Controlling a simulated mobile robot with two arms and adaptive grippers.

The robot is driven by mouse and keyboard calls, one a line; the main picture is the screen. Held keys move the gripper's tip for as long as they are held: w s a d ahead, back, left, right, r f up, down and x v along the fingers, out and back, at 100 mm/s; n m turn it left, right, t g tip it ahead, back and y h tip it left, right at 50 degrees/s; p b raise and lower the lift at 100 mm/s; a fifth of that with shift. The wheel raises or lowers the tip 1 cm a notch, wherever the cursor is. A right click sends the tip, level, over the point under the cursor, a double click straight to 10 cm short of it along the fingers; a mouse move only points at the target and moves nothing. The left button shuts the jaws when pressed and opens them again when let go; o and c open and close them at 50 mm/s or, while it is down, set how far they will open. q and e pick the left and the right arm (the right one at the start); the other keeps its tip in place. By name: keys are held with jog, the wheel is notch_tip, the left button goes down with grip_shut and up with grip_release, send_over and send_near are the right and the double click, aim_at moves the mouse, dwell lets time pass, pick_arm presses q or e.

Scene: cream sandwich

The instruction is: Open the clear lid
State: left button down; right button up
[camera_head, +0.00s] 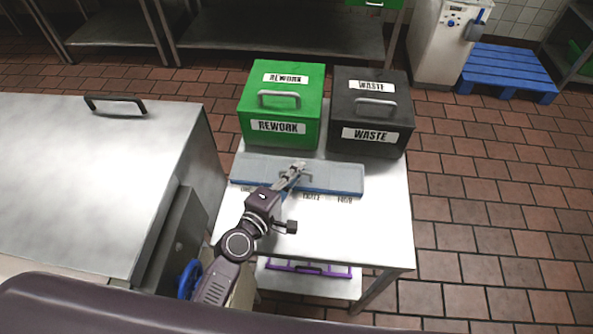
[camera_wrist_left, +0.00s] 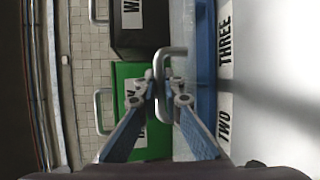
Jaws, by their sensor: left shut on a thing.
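The clear lid (camera_head: 258,170) looks pale and greyish and lies over a long blue tray (camera_head: 335,192) on the white table. It appears flat and closed on the tray. A small metal handle (camera_wrist_left: 174,50) stands up from the lid. My left gripper (camera_head: 298,168) reaches over the tray from the front left and is shut on this handle. In the left wrist view the two fingers (camera_wrist_left: 159,92) sit on either side of the handle's bar. The arm and fingers hide part of the lid and some front labels. My right gripper is not in view.
A green REWORK box (camera_head: 283,105) and a black WASTE box (camera_head: 372,112), both with handles, stand close behind the tray. A large steel unit (camera_head: 95,190) is at the left. The table's front right (camera_head: 365,235) is clear. A purple-edged item (camera_head: 310,268) lies on the lower shelf.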

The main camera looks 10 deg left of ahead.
pick_arm(q)
jog(key=shift+w+r, duration=0.15)
jog(key=shift+r, duration=0.15)
jog(key=shift+r+p, duration=0.15)
jog(key=shift+p, duration=0.2)
jog(key=shift+w+r+p, duration=0.4)
jog(key=shift+r+p, duration=0.2)
jog(key=shift+w+r+p, duration=0.8)
jog(key=shift+w+r, duration=0.05)
jog(key=shift+w, duration=0.1)
jog(key=shift+w+r, duration=0.1)
jog(key=shift+r, duration=0.05)
jog(key=shift+w+r, duration=0.15)
jog(key=shift+r, duration=0.05)
jog(key=c, duration=2.3)
grip_release()
jog(key=shift+r, duration=0.1)
